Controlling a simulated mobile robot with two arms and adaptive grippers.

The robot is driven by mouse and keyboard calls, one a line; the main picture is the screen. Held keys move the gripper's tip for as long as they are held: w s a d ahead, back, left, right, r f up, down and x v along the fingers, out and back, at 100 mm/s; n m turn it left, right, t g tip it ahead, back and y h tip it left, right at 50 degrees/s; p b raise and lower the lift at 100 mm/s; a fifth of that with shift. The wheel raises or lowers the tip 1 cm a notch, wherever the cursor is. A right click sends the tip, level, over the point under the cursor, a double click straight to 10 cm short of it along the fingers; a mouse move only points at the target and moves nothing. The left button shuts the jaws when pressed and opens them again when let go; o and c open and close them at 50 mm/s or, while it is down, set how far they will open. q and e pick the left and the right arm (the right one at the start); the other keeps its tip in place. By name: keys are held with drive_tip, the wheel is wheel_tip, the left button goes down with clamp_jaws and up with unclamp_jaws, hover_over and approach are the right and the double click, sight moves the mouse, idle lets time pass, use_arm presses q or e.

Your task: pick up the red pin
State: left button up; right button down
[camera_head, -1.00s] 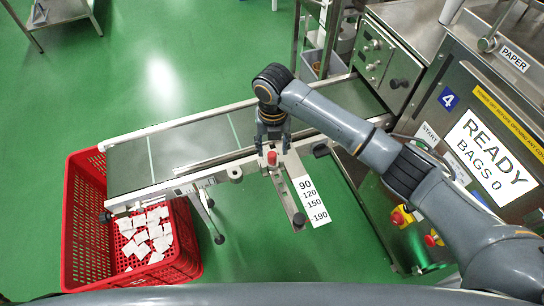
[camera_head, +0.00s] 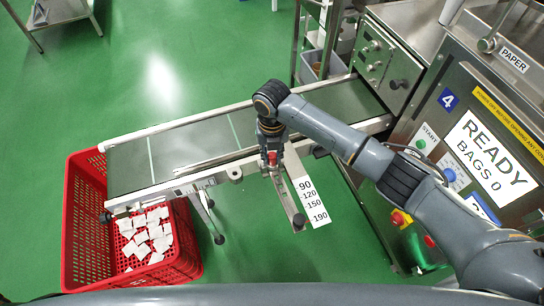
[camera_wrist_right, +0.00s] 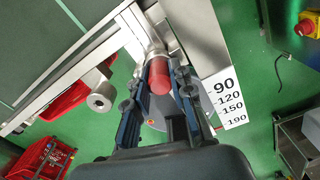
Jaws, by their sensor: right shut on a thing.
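The red pin (camera_head: 272,158) is at the upper end of a metal bracket (camera_head: 296,206) beside the conveyor's near edge. In the right wrist view the red pin (camera_wrist_right: 160,76) shows as a red cylinder with a silver part beyond it. My right gripper (camera_head: 271,161) is at the pin, and in the right wrist view its fingers (camera_wrist_right: 160,82) stand on both sides of the red part, shut on it. The pin is still at the bracket; whether it is seated in a hole is hidden. My left gripper is not in view.
The conveyor (camera_head: 190,146) runs behind the bracket. A scale label (camera_head: 311,201) reads 90, 120, 150, 190. A red crate (camera_head: 85,235) with several white teabags (camera_head: 148,236) is at lower left. The machine panel (camera_head: 490,155) reads READY BAGS 0. Green floor is free at left.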

drive_tip(key=shift+r, duration=0.15)
drive_tip(key=shift+r, duration=0.25)
wheel_tip(320, 180, up, 2)
drive_tip(key=shift+r, duration=0.1)
drive_tip(key=s+r, duration=1)
drive_tip(key=s, duration=0.4)
drive_tip(key=shift+r+p, duration=0.1)
drive_tip(key=shift+p, duration=0.3)
wheel_tip(320, 180, up, 6)
drive_tip(key=p, duration=0.6)
